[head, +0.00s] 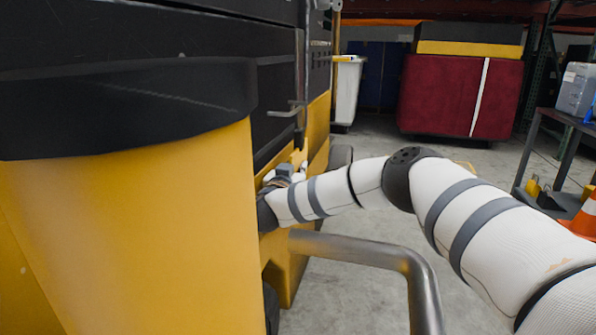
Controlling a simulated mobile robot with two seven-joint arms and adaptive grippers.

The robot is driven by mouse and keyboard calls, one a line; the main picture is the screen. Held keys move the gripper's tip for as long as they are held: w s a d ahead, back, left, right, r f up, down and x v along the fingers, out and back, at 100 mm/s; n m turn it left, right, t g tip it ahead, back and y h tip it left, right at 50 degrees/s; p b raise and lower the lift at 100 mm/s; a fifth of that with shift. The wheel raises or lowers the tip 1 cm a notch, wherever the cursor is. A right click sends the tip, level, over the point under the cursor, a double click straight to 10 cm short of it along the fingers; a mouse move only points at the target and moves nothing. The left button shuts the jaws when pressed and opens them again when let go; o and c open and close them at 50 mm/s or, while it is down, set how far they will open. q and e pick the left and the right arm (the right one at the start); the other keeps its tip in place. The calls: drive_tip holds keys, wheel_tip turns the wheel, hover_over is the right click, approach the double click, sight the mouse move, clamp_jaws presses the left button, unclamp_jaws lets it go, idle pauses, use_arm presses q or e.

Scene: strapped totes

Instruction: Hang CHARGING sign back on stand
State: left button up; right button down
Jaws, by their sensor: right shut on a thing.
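I cannot make out the CHARGING sign or its stand in the head view. My right arm reaches in from the right, and its dark right gripper (265,213) is at the edge of a large yellow body with a black rim (130,225). That body hides most of the gripper and its fingertips. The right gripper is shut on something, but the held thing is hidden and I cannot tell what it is. My left gripper is not in view.
A black and yellow machine (265,75) with a metal latch (288,110) fills the left. A bent metal tube (350,248) runs below my arm. A maroon box (440,95), a white bin (347,90), a side table (540,140) and an orange cone (588,215) stand beyond. Concrete floor lies between.

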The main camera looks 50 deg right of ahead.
drive_tip(key=shift+f, duration=0.2)
drive_tip(key=c, duration=1.8)
unclamp_jaws()
drive_tip(key=shift+f, duration=0.1)
drive_tip(key=shift+s+a+b, duration=0.1)
drive_tip(key=shift+a+b, duration=0.1)
drive_tip(key=shift+b, duration=0.2)
drive_tip(key=p+v, duration=0.1)
drive_tip(key=v, duration=0.1)
drive_tip(key=r+p+v, duration=0.1)
drive_tip(key=v, duration=0.2)
drive_tip(key=shift+f+p+v, duration=0.15)
drive_tip(key=shift+p+v, duration=0.2)
drive_tip(key=shift+v, duration=0.75)
drive_tip(key=shift+f+p+v, duration=0.2)
drive_tip(key=shift+p+v, duration=0.15)
drive_tip(key=shift+v, duration=0.8)
drive_tip(key=shift+f+p+v, duration=0.15)
drive_tip(key=shift+p+v, duration=0.2)
drive_tip(key=shift+v, duration=0.75)
